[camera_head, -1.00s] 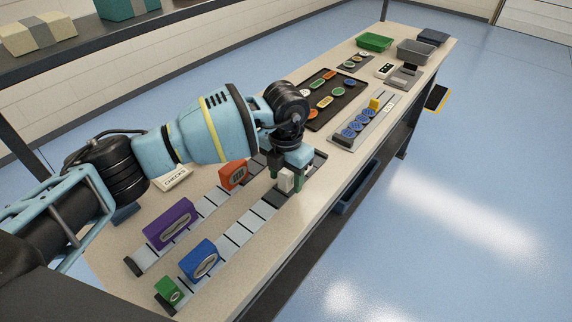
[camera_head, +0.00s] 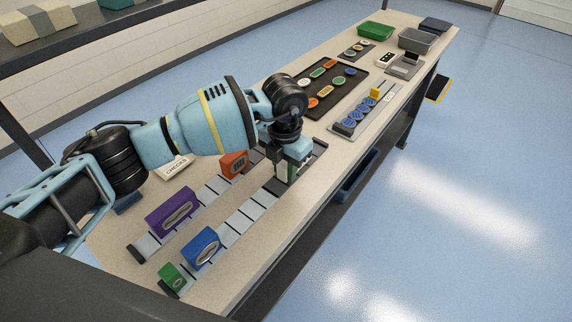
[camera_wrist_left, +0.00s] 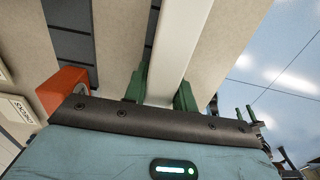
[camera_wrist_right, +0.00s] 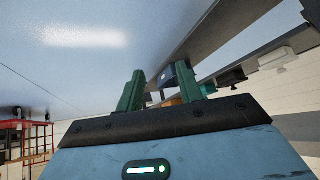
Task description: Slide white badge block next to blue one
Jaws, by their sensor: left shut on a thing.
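My left gripper (camera_head: 287,172) is shut on the white badge block (camera_head: 282,171) at the far end of the front rail (camera_head: 227,236). In the left wrist view the white block (camera_wrist_left: 185,45) stands between the green fingers (camera_wrist_left: 160,88). The blue badge block (camera_head: 201,246) sits on the same rail nearer the front, with bare rail between it and the white block. A green block (camera_head: 171,277) is at the rail's near end. My right gripper (camera_wrist_right: 164,90) shows only in its own wrist view, its fingers apart with nothing between them.
A purple block (camera_head: 170,211) and an orange block (camera_head: 233,163) sit on the parallel back rail. Beyond are a dark tray (camera_head: 331,84) of badges, a grey rack (camera_head: 365,112) with blue badges, and a green bin (camera_head: 375,31). The table's front edge lies close to the front rail.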

